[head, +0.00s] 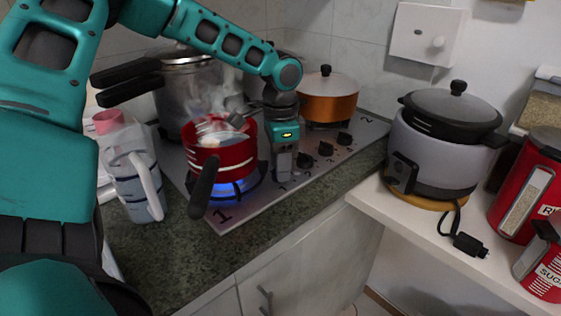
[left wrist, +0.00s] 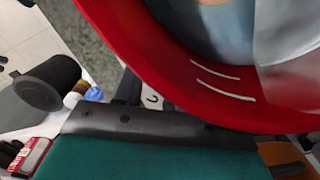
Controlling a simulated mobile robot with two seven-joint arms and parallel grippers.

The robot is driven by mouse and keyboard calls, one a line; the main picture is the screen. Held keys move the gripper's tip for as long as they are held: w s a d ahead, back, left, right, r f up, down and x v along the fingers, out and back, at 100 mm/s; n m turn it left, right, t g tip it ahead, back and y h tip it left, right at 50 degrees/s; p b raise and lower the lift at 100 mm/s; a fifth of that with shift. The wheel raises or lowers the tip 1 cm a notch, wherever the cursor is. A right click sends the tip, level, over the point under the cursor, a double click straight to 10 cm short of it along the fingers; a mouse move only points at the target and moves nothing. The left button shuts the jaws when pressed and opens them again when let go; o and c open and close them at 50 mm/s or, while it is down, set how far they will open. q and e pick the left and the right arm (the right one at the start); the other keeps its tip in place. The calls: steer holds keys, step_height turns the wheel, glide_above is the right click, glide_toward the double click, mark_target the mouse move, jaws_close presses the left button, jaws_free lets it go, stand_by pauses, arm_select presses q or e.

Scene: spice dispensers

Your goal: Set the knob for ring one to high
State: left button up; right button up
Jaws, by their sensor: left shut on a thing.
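The red pot (head: 218,145) steams on the front ring, with a blue flame (head: 232,188) under it and a painted "1" (head: 225,215) in front. A row of dark knobs runs along the hob's right side, including a middle knob (head: 325,148) and a far knob (head: 344,138). My left gripper (head: 283,172) points down at the near end of this row, right of the red pot. It is shut on a knob that its fingers mostly hide; its setting cannot be read. In the left wrist view the red pot (left wrist: 190,75) fills much of the picture and the knob is not visible.
The red pot's black handle (head: 203,187) sticks out toward the front. A steel pot (head: 187,90) and an orange pan (head: 328,98) stand behind. A measuring jug (head: 131,165) is at the left. A rice cooker (head: 440,145) sits on the white counter at right.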

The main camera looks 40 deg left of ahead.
arm_select(q)
steer(key=shift+c, duration=1.3)
steer(key=shift+r+m+p, duration=0.15)
steer(key=shift+m+p, duration=0.35)
steer(key=shift+p, duration=0.05)
steer(key=shift+m+p, duration=0.3)
steer(key=shift+m, duration=1.3)
arm_select(e)
steer(key=shift+s+d+r+h, duration=0.2)
steer(key=shift+d+r+h, duration=0.15)
steer(key=shift+d, duration=0.2)
arm_select(q)
steer(key=o, duration=1.1)
steer(key=shift+c, duration=0.2)
arm_select(e)
steer(key=shift+a, duration=0.15)
